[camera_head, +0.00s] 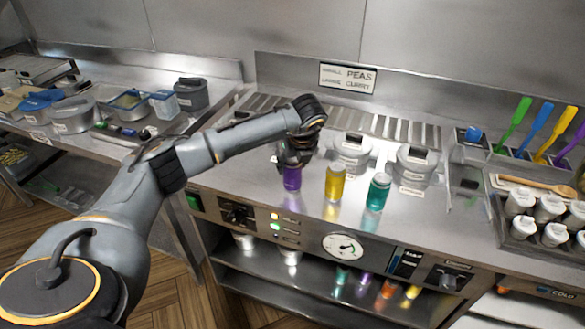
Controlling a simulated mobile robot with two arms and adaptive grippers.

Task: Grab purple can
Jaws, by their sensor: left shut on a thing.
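A purple can (292,178) stands near the front left of the steel range top. My left gripper (294,158) reaches down on it from above and is shut on its upper part. The can looks upright, and its base appears at or very near the steel surface; I cannot tell whether it touches. The gripper's fingers are dark and partly hidden by the wrist. My right gripper does not show.
A yellow can (335,183) and a teal can (378,192) stand to the right of the purple can. Two lidded metal pots (350,150) (415,163) are behind them. A control panel with a dial (342,246) runs below the front edge.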

